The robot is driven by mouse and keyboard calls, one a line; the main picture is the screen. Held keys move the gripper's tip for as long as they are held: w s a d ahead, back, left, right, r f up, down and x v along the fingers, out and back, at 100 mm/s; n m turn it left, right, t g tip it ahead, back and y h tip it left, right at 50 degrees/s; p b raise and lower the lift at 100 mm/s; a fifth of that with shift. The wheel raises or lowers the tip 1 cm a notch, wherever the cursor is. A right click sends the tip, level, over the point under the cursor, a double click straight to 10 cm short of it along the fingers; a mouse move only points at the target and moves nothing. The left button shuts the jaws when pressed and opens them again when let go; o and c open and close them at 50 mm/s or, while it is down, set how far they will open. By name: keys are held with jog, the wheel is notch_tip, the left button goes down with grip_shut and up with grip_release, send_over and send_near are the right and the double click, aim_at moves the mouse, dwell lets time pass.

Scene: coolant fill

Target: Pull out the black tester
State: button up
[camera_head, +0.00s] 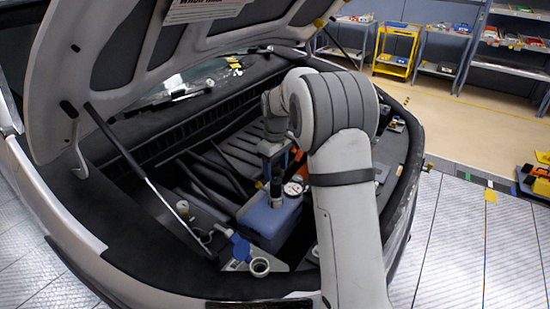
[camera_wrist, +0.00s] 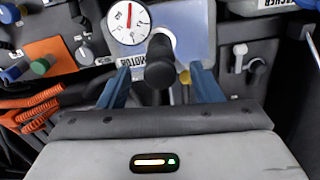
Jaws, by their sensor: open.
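The black tester (camera_wrist: 160,62) stands up out of a blue tank (camera_wrist: 188,22), part of its label reading "MOTOR", in the wrist view. In the head view the tester (camera_head: 276,188) rises from the top of the blue tank (camera_head: 268,222), beside a round white gauge (camera_head: 293,189). My gripper (camera_wrist: 160,74) has its two blue fingers apart, one on each side of the tester. A gap shows between each finger and the tester. How deep the fingers reach along it is hard to tell. My arm hides part of the tank in the head view.
The gauge (camera_wrist: 130,22) sits close to the left finger. Orange cables (camera_wrist: 38,108) lie at left. The raised hood (camera_head: 110,60) and its prop rod (camera_head: 135,165) stand left of my arm. A blue cap (camera_head: 240,247) and an open neck (camera_head: 260,267) are in front.

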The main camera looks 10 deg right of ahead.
aim_at(285, 190)
jog(key=shift+f, duration=2.05)
jog(key=shift+c, duration=0.3)
jog(key=c, duration=1.2)
jog(key=o, duration=0.6)
jog(key=shift+r, duration=0.1)
jog(key=shift+c, duration=1.1)
jog(key=shift+n, duration=1.6)
jog(key=shift+n, duration=1.6)
